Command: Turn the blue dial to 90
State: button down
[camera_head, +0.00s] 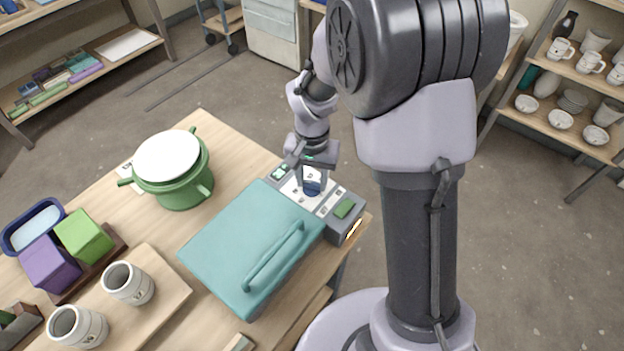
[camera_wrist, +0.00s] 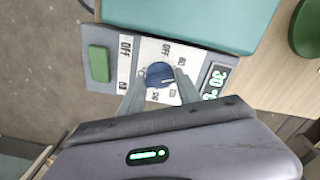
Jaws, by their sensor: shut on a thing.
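The blue dial (camera_head: 311,183) sits on the white panel of a grey control box (camera_head: 346,228) at the table's far right edge. In the wrist view the blue dial (camera_wrist: 158,74) is between my two fingers, with printed marks around it. My gripper (camera_head: 312,180) reaches down from above and is shut on the dial; it also shows in the wrist view (camera_wrist: 159,84). A display on the box (camera_wrist: 217,77) shows green digits that look like 30, partly cut off by my gripper. The dial's exact pointer direction is hard to read.
A teal lid with a handle (camera_head: 250,245) lies right beside the control box. A green button (camera_head: 344,208) is on the box. A green pot with white contents (camera_head: 172,170), two cups (camera_head: 128,283) on a board, and coloured blocks (camera_head: 84,238) stand farther left.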

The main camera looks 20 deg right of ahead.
aim_at(312, 183)
jog(key=shift+m+b, duration=0.45)
jog(key=shift+m, duration=1.85)
jog(key=c, duration=0.8)
grip_release()
jog(key=shift+c, duration=0.2)
notch_tip(312, 183, up, 18)
jog(key=p, duration=0.6)
jog(key=shift+f+p, duration=0.2)
jog(key=shift+p, duration=0.2)
